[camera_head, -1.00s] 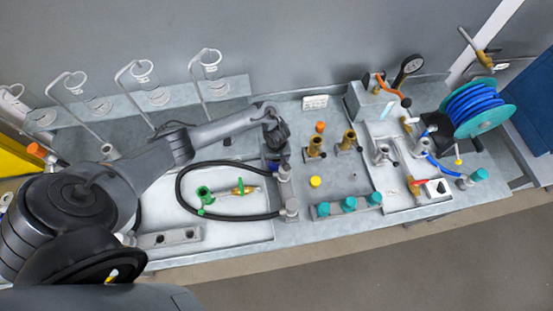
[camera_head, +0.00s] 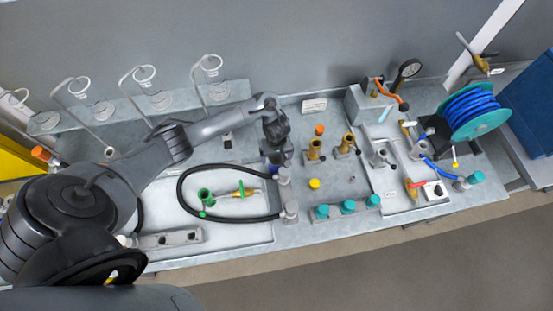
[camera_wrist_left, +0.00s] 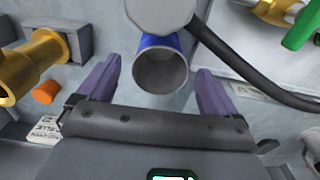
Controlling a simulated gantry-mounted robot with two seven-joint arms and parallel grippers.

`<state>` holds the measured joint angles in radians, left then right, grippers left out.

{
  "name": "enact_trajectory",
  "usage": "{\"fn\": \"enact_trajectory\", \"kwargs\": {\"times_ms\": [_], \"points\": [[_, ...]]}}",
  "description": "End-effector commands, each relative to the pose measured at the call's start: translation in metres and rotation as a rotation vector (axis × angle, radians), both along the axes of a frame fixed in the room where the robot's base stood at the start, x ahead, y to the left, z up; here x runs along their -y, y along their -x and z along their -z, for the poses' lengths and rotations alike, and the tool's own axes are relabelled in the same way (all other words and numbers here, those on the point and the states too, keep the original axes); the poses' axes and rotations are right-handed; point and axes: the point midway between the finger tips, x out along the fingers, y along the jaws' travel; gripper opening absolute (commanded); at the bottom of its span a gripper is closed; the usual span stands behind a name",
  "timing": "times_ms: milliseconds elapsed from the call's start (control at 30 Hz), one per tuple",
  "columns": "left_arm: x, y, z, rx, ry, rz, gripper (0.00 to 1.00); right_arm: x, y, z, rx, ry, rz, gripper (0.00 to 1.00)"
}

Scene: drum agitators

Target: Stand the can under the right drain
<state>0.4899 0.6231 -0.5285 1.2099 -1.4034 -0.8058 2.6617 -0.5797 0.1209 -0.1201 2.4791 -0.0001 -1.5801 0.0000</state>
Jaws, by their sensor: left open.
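The blue can (camera_wrist_left: 160,65) has a grey, open, empty-looking inside. In the left wrist view it sits between the two purple fingers of my left gripper (camera_wrist_left: 158,78), with a visible gap to each finger. In the head view my left gripper (camera_head: 274,163) is open, low over the bench beside the grey hose fitting, and its hand mostly hides the can. Two brass fittings (camera_head: 315,149) (camera_head: 347,145) stand to the right of it; I cannot tell which part is the right drain. My right gripper is out of view.
A grey hose fitting (camera_wrist_left: 160,12) stands close to the can, with a black hose (camera_head: 180,190) looping left. A yellow cap (camera_head: 315,184), an orange cap (camera_head: 319,130) and teal-capped fittings (camera_head: 348,207) stand to the right. Glass flasks in ring stands (camera_head: 210,70) line the back left.

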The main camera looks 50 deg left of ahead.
Motion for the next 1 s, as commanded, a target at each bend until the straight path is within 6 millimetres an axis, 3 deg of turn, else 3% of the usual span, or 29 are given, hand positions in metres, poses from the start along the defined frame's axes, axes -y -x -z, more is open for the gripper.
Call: {"fn": "enact_trajectory", "kwargs": {"times_ms": [133,333,467,1000], "points": [[-0.001,-0.001,-0.035,0.002,-0.003,0.001,0.93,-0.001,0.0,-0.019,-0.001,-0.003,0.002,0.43],[-0.001,0.0,-0.057,0.0,-0.002,0.001,0.93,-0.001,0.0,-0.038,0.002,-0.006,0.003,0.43],[-0.001,0.0,-0.063,0.0,-0.002,0.001,0.77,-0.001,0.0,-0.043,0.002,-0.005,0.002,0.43],[0.0,0.0,-0.065,0.0,0.0,0.0,0.77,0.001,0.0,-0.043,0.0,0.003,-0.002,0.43]]}}
